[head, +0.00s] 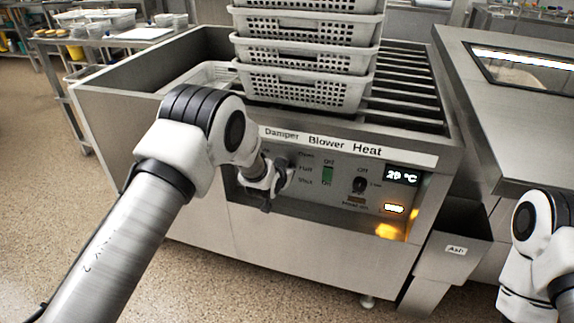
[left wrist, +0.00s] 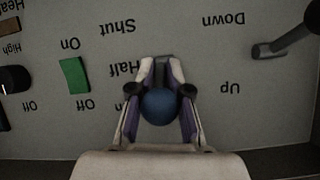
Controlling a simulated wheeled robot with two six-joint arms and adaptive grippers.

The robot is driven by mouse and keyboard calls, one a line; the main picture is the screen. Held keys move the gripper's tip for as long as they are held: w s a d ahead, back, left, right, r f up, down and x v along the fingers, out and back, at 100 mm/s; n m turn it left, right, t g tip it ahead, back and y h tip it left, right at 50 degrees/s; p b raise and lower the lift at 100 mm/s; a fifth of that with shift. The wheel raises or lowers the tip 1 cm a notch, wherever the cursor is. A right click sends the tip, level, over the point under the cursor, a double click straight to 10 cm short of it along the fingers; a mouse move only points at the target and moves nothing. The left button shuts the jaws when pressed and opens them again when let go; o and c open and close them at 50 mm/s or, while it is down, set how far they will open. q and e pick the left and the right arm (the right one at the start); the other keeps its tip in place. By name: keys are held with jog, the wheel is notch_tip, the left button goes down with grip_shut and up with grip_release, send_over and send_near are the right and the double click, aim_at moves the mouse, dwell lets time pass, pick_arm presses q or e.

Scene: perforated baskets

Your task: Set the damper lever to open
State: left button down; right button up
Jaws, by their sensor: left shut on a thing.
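The control panel (head: 330,180) is on the front of the steel machine, under the words Damper, Blower and Heat. My left gripper (head: 270,188) is at the damper part of the panel. In the left wrist view, which shows the panel upside down, my left gripper (left wrist: 160,100) is shut on the blue ball knob (left wrist: 160,107) of the damper lever. The Shut label (left wrist: 117,27) and Half label (left wrist: 124,68) show beside it; the Open label is mostly hidden by the gripper. The lever's exact setting is hard to tell. My right gripper is out of view.
A green blower switch (head: 327,174) and a black heat knob (head: 360,184) sit right of the damper. In the wrist view a second, grey lever (left wrist: 283,42) stands by Up and Down labels. Stacked perforated baskets (head: 303,88) stand on top. An ash bin (head: 455,250) is at right.

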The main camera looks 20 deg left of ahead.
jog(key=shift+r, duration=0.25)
pick_arm(q)
jog(key=shift+r, duration=0.1)
jog(key=c, duration=1.2)
grip_release()
jog(key=shift+r, duration=0.15)
jog(key=shift+s+r, duration=0.15)
jog(key=v, duration=1.2)
